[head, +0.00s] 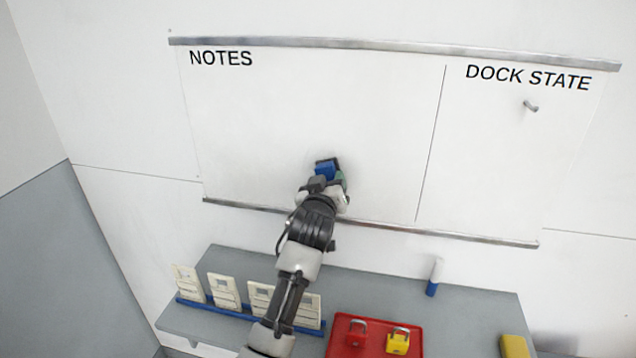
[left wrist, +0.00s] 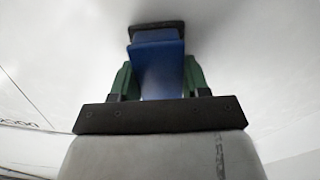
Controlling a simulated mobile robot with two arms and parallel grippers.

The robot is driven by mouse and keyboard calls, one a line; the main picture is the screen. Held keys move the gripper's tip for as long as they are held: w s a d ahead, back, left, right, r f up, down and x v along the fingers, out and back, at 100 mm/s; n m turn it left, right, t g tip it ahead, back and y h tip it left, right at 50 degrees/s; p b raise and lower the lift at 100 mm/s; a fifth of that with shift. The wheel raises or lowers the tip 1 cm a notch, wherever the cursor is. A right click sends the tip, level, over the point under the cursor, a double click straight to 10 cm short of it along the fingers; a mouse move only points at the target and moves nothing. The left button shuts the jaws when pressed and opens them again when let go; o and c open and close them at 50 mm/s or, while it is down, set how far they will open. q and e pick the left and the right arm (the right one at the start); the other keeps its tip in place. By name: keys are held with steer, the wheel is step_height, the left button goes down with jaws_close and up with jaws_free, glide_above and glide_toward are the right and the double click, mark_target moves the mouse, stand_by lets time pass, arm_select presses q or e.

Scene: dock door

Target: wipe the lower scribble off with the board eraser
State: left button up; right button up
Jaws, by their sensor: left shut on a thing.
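My left gripper (head: 328,180) is at the lower middle of the NOTES panel of the whiteboard (head: 270,120). It is shut on the board eraser (head: 325,169), which has a blue body and a dark pad. In the left wrist view, the eraser (left wrist: 157,65) stands between the green fingers of the gripper (left wrist: 160,82). Its dark pad is at or very near the white board surface; I cannot tell whether it touches. No scribble shows on the visible board; the part behind the eraser and gripper is hidden. My right gripper is not in view.
A grey shelf (head: 380,289) below the board holds several cream tags in a blue rack (head: 213,307). A white and blue marker (head: 434,278) stands on the right. A hook (head: 530,106) sticks out under DOCK STATE.

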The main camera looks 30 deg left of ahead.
mark_target(288, 169)
arm_select(q)
steer(key=shift+w+d, duration=0.1)
steer(key=shift+d, duration=0.2)
steer(key=shift+s+a+r+p, duration=0.15)
steer(key=shift+a+p, duration=0.25)
steer(key=shift+a, duration=0.45)
steer(key=shift+s+a+f+p, duration=0.1)
steer(key=shift+s+a+p, duration=0.3)
steer(key=shift+a, duration=0.5)
steer(key=shift+s+a+r+p, duration=0.1)
steer(key=shift+a+p, duration=0.35)
steer(key=shift+a, duration=0.4)
steer(key=shift+s+a+f, duration=0.1)
steer(key=shift+s+a, duration=0.05)
steer(key=shift+a, duration=0.4)
steer(key=shift+s+a+f, duration=0.1)
steer(key=shift+a, duration=0.45)
steer(key=shift+s+a+r+p, duration=0.1)
steer(key=shift+s+a+p, duration=0.05)
steer(key=shift+a+p, duration=0.45)
steer(key=shift+s+a, duration=0.15)
steer(key=shift+a, duration=0.45)
steer(key=shift+s+a, duration=0.15)
steer(key=shift+a, duration=0.45)
steer(key=shift+d, duration=0.1)
